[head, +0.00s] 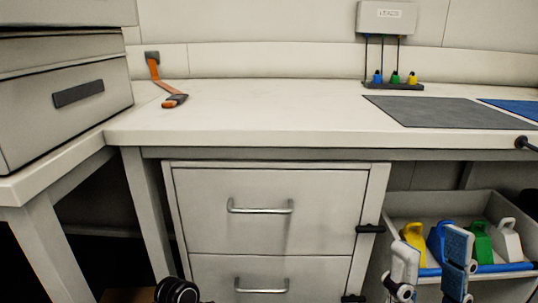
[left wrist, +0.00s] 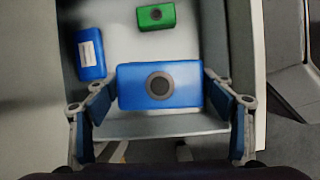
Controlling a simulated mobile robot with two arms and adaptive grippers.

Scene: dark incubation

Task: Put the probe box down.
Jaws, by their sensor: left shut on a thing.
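In the left wrist view, the probe box, which I take to be the blue box with a dark round disc (left wrist: 135,88), is between the fingers of my left gripper (left wrist: 161,84). The gripper is shut on its two sides. The box is over or inside a pale tray-like container (left wrist: 125,45); I cannot tell whether it touches the floor. The head view does not show this box or the left gripper. My right gripper (head: 432,258) is in the head view at lower right, fingers apart and empty, in front of a grey bin (head: 420,205).
A green box (left wrist: 156,16) and a labelled blue box (left wrist: 89,54) lie in the container. The bin holds yellow, blue, green and white handled items. The worktop (head: 270,110) carries an orange-handled tool (head: 155,70) and a grey mat (head: 440,112). Drawers (head: 265,210) are shut below.

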